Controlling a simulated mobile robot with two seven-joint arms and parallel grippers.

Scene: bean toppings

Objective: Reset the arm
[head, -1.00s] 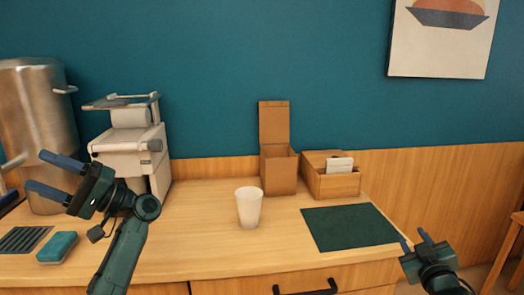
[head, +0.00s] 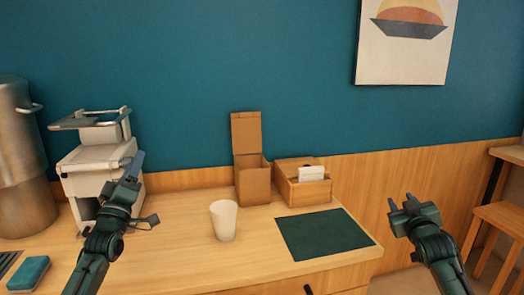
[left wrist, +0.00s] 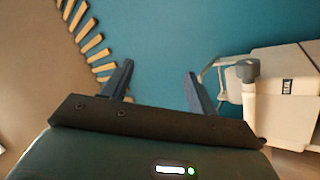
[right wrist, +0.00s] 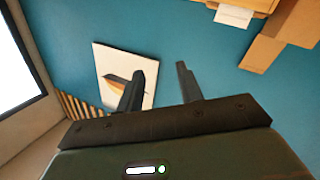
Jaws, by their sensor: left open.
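My left gripper (head: 132,172) is raised in front of the white machine in the head view. In the left wrist view its two fingers (left wrist: 157,85) stand apart with nothing between them. My right gripper (head: 408,203) is raised to the right of the counter, past its right edge, in the head view. In the right wrist view its two fingers (right wrist: 160,88) are apart and empty, with the wall and picture behind them. Neither gripper touches anything that I can see.
On the wooden counter (head: 178,262) stand a white cup (head: 223,222), an open cardboard box (head: 251,182), a wooden box (head: 303,190), a dark green mat (head: 325,234), a white machine (head: 90,170), a steel pot (head: 22,160) and a blue sponge (head: 29,273). A wooden stool (head: 503,220) stands at right.

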